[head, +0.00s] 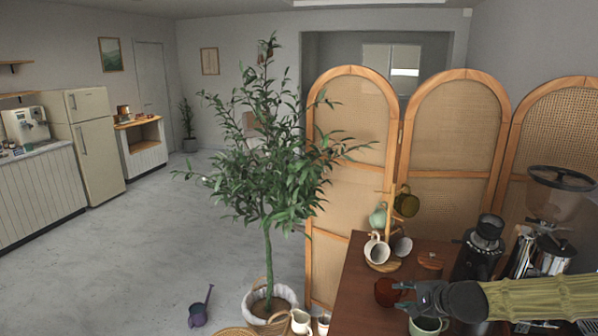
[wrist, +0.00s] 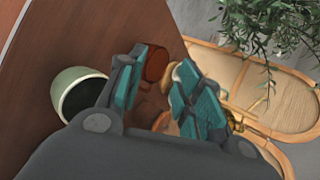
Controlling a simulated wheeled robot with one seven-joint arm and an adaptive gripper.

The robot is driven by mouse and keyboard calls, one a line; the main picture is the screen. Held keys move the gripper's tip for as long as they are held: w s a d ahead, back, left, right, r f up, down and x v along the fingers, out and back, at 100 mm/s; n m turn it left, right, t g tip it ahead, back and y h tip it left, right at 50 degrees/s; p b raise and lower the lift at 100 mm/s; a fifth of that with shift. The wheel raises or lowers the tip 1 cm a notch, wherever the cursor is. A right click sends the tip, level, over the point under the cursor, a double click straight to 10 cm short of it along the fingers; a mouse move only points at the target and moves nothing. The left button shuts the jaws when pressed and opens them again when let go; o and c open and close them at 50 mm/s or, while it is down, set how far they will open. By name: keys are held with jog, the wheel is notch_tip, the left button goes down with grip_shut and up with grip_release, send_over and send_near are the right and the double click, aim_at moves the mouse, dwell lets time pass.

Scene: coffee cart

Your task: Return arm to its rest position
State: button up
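My arm, in a straw-coloured sleeve, reaches in from the right of the head view over the brown wooden cart top (head: 352,270). My gripper (head: 408,295) is low over the cart, near its front. In the wrist view the two teal-padded fingers of my gripper (wrist: 162,78) stand apart with nothing held between them. A dark red cup (head: 385,291) is just beyond the fingertips; it also shows in the wrist view (wrist: 157,64). I cannot tell whether a finger touches it. A pale green cup (head: 428,326) stands beside my gripper, partly hidden; it shows in the wrist view (wrist: 72,88).
A mug tree (head: 380,265) with several cups stands behind. A black grinder (head: 478,250) and a larger grinder with a hopper (head: 548,220) stand at right. A cane screen (head: 450,150) rises behind the cart; a potted tree (head: 268,240) stands left.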

jog(key=s+a+f+n+g+h, duration=0.1)
jog(key=s+a+f+n+g, duration=0.3)
jog(key=s+f, duration=0.55)
jog(key=s+a+f+n+g, duration=0.1)
jog(key=s+a+f+n, duration=0.2)
jog(key=s+a+f, duration=0.6)
jog(key=s+d+f+n+g+h, duration=0.1)
jog(key=s+d+f+n+g, duration=0.2)
jog(key=s, duration=0.6)
jog(key=s+d+f+n+h, duration=0.1)
jog(key=s+f+n, duration=0.1)
jog(key=s+f, duration=0.45)
jog(key=s+d+f+n+g+h, duration=0.1)
jog(key=s+d+f+n+g, duration=0.15)
jog(key=s, duration=0.75)
notch_tip(320, 180, down, 10)
jog(key=b, duration=1)
jog(key=shift+f+n+t, duration=0.2)
jog(key=shift+n+t, duration=0.15)
